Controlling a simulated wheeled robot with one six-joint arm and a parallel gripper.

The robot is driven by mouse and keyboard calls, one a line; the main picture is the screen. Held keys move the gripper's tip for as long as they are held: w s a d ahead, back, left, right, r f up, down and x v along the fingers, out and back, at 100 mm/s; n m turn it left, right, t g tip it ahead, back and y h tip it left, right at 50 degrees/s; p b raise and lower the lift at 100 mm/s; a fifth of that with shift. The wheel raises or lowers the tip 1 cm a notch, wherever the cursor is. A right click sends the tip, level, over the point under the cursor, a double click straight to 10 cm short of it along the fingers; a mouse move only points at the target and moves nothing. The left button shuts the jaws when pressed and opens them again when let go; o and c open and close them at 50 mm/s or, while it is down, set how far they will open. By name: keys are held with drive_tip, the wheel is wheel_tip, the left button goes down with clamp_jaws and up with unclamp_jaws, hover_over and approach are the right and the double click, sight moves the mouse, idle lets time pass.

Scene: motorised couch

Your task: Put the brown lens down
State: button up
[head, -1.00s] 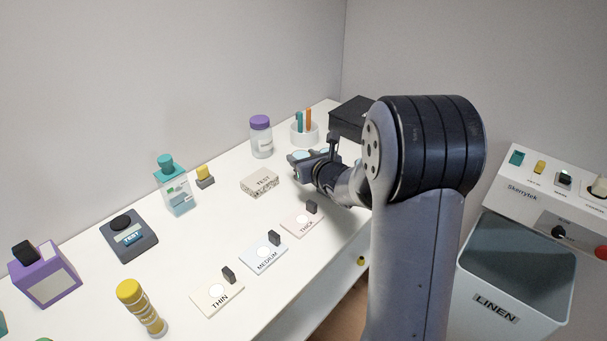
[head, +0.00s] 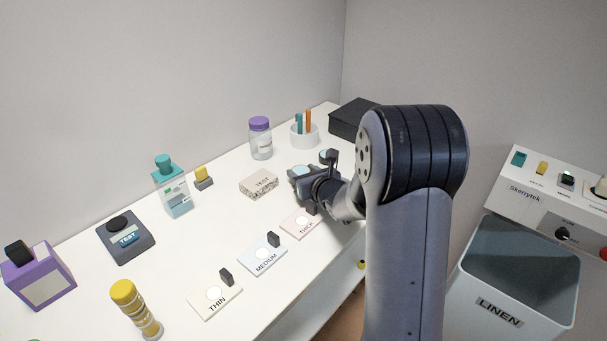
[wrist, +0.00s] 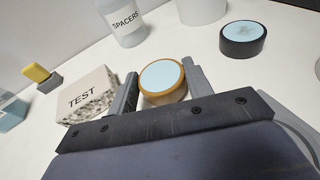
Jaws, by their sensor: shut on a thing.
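The brown lens (wrist: 163,78), a disc with an orange-brown rim and a pale blue face, is between the two fingers of my gripper (wrist: 158,88) in the wrist view. The fingers are shut on its sides. In the head view my gripper (head: 302,174) is low over the white table (head: 200,240), right of the speckled TEST block (head: 259,183). I cannot tell whether the lens touches the table. A black-rimmed lens (wrist: 243,40) sits just beyond, to the right; it also shows in the head view (head: 328,155).
The TEST block (wrist: 88,95) is close left of my gripper. A purple-capped SPACERS jar (head: 260,138), a pen cup (head: 304,136) and a black box (head: 352,119) stand behind. THIN (head: 214,298), MEDIUM (head: 262,254) and THICK (head: 300,223) cards lie along the front.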

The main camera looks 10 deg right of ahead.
drive_tip(key=shift+f, duration=0.35)
drive_tip(key=o, duration=1)
drive_tip(key=shift+r, duration=0.15)
drive_tip(key=shift+r+p, duration=0.55)
drive_tip(key=shift+p, duration=0.2)
drive_tip(key=v, duration=1.2)
